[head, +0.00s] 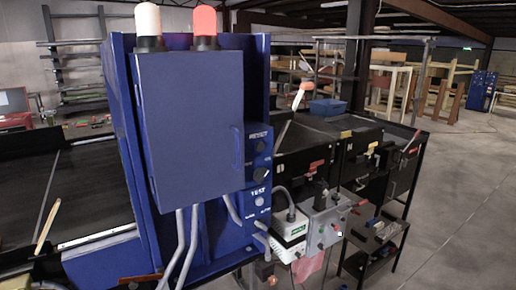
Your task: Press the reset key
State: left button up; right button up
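A tall blue detector cabinet (190,120) stands in the middle of the head view. A narrow blue control panel (250,165) is on its right side. The panel has a label (258,134) that seems to read RESET, with a small dark round key (259,146) just below it. A larger dark knob (260,175) sits lower down. Below that are a TEST label (258,190) and a small pale round button (259,201). Neither of my grippers can be made out in this view, and nothing visible touches the panel.
White (148,20) and red (205,21) lamps top the cabinet. A dark conveyor belt (85,195) lies left. Grey conduits (180,245) run below the cabinet door. A grey switch box (325,225) and black bins (310,140) stand right. The floor (460,200) at far right is clear.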

jog(key=shift+d, duration=0.5)
jog(key=c, duration=0.7)
jog(key=shift+a, duration=0.15)
grip_shut()
jog(key=shift+a, duration=0.4)
jog(key=shift+d, duration=0.4)
jog(key=shift+a, duration=0.2)
